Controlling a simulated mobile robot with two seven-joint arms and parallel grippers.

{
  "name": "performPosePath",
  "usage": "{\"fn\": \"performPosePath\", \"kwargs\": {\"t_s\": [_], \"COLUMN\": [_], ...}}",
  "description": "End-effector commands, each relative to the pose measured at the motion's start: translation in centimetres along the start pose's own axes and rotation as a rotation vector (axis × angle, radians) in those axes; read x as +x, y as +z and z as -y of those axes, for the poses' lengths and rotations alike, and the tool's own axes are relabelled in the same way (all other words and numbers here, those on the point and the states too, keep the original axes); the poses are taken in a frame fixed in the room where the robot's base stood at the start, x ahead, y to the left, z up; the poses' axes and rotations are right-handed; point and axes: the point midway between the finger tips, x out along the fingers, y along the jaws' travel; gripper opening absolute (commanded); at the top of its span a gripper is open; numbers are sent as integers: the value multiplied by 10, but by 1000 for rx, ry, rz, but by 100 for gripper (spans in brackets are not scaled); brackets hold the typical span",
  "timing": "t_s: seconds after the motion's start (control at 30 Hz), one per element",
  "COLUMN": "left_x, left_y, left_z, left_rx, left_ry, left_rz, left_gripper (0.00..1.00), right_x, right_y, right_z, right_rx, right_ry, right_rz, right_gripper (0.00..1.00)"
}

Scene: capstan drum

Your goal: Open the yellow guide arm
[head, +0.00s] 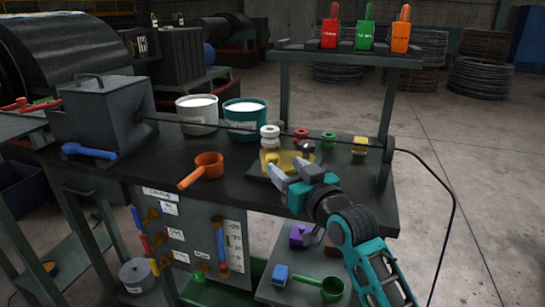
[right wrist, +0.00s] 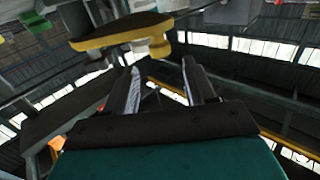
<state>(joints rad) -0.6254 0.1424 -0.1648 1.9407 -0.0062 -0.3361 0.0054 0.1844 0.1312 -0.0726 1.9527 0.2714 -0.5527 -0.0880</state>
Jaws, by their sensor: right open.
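The yellow guide arm (head: 287,158) sits at the right part of the dark workbench, beside a white stacked roller (head: 270,136). In the right wrist view a yellow-edged part with a rounded yellow knob (right wrist: 158,46), which looks like the guide arm, is above and beyond my fingers. My right gripper (head: 289,170) is in front of the guide arm, its fingers pointing toward it. In the right wrist view its two fingers (right wrist: 162,78) are apart with nothing between them. The head view does not show clearly whether a fingertip touches the arm. My left gripper is not in view.
A grey box (head: 100,110), two buckets (head: 197,113) and an orange scoop (head: 203,168) stand on the bench to the left. A cable (head: 225,126) runs across the bench toward the right post (head: 389,115). Red and green knobs (head: 328,138) and a yellow block (head: 359,145) are close on the right.

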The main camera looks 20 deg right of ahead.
Motion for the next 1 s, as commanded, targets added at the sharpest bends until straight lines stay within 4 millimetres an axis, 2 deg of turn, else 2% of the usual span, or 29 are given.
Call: {"fn": "performPosePath", "kwargs": {"t_s": [0.03, 0.2, 0.4, 0.83, 1.0], "left_x": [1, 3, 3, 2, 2], "left_y": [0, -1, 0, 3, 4], "left_z": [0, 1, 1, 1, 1], "left_rx": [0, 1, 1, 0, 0], "left_ry": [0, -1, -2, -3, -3], "left_rz": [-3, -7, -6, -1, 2], "left_gripper": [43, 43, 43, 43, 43], "right_x": [11, 41, 63, 70, 70], "right_y": [0, 0, 1, 1, 1], "right_z": [0, 0, 0, 0, 0], "right_rx": [1, 0, -1, -1, -1], "right_ry": [0, 0, 0, 0, 0], "right_rz": [-1, 0, 1, 1, 2], "right_gripper": [55, 55, 55, 55, 38]}}
